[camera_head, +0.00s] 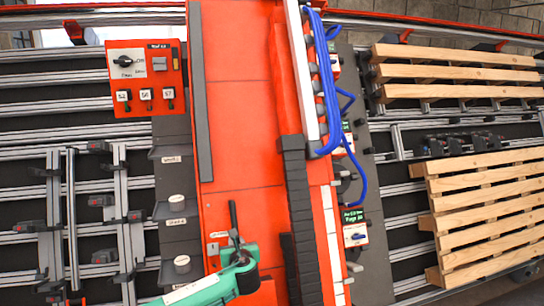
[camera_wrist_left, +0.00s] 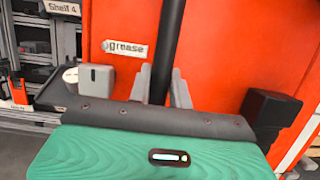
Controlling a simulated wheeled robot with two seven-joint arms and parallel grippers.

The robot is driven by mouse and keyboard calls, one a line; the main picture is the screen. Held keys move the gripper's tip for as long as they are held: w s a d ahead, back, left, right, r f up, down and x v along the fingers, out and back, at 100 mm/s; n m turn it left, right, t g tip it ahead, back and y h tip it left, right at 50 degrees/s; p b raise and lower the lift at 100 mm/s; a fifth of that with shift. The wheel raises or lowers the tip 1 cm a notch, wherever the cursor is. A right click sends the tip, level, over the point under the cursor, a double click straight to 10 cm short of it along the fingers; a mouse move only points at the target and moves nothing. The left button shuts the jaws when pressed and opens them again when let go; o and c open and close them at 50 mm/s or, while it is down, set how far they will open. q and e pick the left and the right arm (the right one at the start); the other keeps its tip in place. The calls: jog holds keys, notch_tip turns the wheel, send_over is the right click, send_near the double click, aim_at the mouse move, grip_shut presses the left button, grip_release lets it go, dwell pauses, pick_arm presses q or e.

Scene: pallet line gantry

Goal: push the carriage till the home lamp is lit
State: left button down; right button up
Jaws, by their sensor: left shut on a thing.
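The carriage (camera_head: 235,130) is a wide orange-red body across the middle of the head view. A dark upright handle bar (camera_head: 233,218) stands at its lower part. My left gripper (camera_head: 237,243), on a green wrist, is shut around this bar. In the left wrist view the dark bar (camera_wrist_left: 172,45) passes between the two grey fingers (camera_wrist_left: 160,88), in front of the orange face with a "grease" label. I cannot make out the home lamp or whether one is lit. My right gripper is not in view.
A red panel (camera_head: 145,80) with a rotary knob and several labelled switches sits left of the carriage. Blue hoses (camera_head: 328,85) and a black cable chain (camera_head: 297,190) run along its right. Wooden pallets (camera_head: 490,205) lie on rails at right. A grey box (camera_wrist_left: 97,80) is beside the fingers.

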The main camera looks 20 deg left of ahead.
pick_arm(q)
jog(key=shift+a+f, duration=0.1)
jog(key=shift+a, duration=0.2)
